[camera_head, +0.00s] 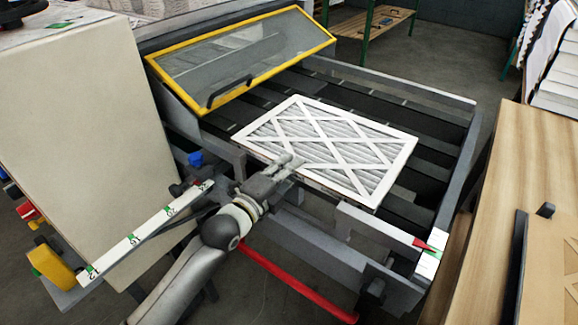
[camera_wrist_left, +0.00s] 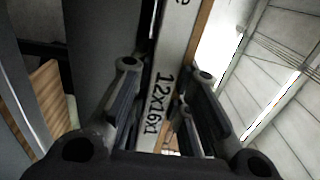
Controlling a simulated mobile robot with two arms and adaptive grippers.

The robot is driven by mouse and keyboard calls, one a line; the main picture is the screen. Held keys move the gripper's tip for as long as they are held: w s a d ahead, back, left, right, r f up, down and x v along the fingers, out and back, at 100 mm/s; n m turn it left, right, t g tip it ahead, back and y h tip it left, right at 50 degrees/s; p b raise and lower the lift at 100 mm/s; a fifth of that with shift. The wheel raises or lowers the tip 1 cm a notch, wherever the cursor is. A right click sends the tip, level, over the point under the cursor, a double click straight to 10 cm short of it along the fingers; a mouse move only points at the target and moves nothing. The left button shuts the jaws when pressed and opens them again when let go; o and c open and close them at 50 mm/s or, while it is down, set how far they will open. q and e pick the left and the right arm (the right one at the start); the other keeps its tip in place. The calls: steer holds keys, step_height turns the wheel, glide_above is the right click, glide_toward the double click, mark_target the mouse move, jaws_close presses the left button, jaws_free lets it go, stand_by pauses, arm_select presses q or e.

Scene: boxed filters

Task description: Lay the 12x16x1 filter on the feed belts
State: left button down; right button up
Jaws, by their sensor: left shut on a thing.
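The 12x16x1 filter (camera_head: 327,145) is a flat white pleated panel with a crossed white frame. In the head view it lies roughly level over the dark feed belts (camera_head: 245,97). I cannot tell whether it touches them. My left gripper (camera_head: 290,165) is shut on the filter's near edge. In the left wrist view the filter's edge (camera_wrist_left: 160,105), printed 12x16x1, runs between the two fingers of the left gripper (camera_wrist_left: 158,110). The right gripper is not in view.
A yellow-framed clear cover (camera_head: 240,58) stands raised behind the belts. Grey rails (camera_head: 462,170) edge the machine. A beige cabinet (camera_head: 75,120) is at the left and a wooden table (camera_head: 530,160) at the right. A ruler-like white strip (camera_head: 145,232) lies beside my arm.

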arm_select(q)
steer(key=shift+f, duration=0.1)
steer(key=shift+f, duration=0.1)
steer(key=shift+f, duration=0.15)
steer(key=c, duration=1.4)
jaws_free()
steer(key=shift+o, duration=0.2)
steer(key=shift+r, duration=0.45)
steer(key=b+v, duration=0.2)
steer(key=v, duration=1)
steer(key=shift+f, duration=0.15)
